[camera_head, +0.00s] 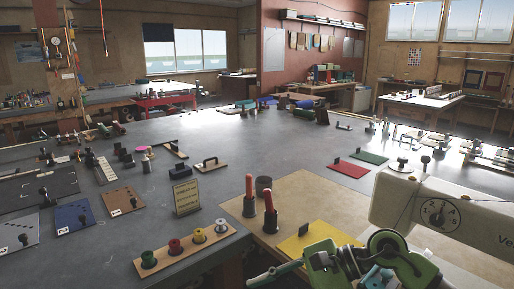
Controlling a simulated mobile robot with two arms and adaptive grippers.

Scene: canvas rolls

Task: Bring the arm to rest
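A pale machine (468,216) with a numbered dial stands at the right edge, cut off by the frame.
Grey tables hold a wooden strip with several coloured spools (174,247), a small sign (186,197), two red-topped posts (270,212), a yellow sheet (318,234), a red sheet (348,168) and a green sheet (369,156). The grey middle surface (245,135) is mostly clear.

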